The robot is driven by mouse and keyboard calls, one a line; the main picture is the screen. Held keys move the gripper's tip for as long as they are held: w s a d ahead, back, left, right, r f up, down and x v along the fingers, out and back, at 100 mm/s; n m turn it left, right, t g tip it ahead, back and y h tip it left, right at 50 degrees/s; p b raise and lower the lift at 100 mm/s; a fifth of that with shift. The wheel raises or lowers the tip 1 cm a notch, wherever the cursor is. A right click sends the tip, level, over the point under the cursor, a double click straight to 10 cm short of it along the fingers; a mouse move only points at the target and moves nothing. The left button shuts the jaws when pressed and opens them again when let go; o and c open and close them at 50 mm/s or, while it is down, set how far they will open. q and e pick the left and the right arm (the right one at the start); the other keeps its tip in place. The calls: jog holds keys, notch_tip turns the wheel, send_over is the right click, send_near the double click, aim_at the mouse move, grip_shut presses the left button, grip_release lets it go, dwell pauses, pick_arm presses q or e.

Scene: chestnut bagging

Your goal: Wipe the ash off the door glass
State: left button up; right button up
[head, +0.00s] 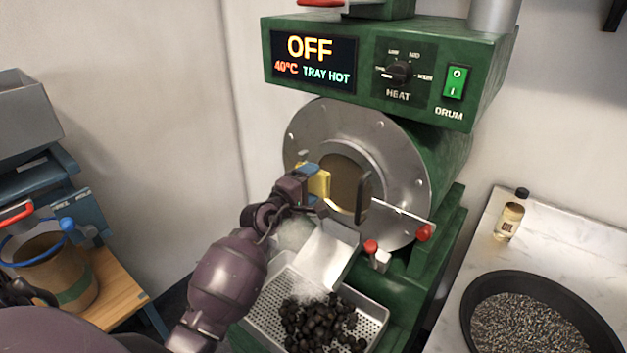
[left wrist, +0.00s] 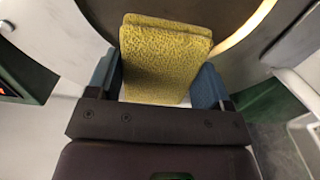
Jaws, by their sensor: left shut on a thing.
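My left gripper (head: 309,178) is shut on a yellow sponge (head: 319,184) in front of the roaster's round metal face plate (head: 308,135). The brownish door glass (head: 347,183) sits in the middle of that plate, partly hidden by the sponge and gripper. In the left wrist view the yellow sponge (left wrist: 160,62) stands between the two blue fingers, close to the glass rim. I cannot tell whether it touches the glass. The glass looks brown and hazy. My right gripper is not in view.
The green roaster's panel (head: 314,62) reads OFF, 40°C, TRAY HOT. Below the door, a perforated tray (head: 262,312) holds dark chestnuts or coals under a metal chute (head: 325,252). A red-tipped handle (head: 424,232) juts out right. A black pan (head: 478,287) and bottle (head: 509,221) are on the marble counter.

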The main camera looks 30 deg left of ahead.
pick_arm(q)
jog(key=shift+s+a+p, duration=0.15)
jog(key=shift+s+p, duration=0.25)
jog(key=shift+s, duration=1.8)
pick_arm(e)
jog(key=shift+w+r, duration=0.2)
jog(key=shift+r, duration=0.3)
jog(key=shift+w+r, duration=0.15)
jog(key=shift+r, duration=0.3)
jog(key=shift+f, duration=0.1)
pick_arm(q)
jog(key=shift+s, duration=0.15)
jog(key=shift+s+a+p, duration=0.1)
jog(key=shift+s+p, duration=0.2)
jog(key=shift+s, duration=1)
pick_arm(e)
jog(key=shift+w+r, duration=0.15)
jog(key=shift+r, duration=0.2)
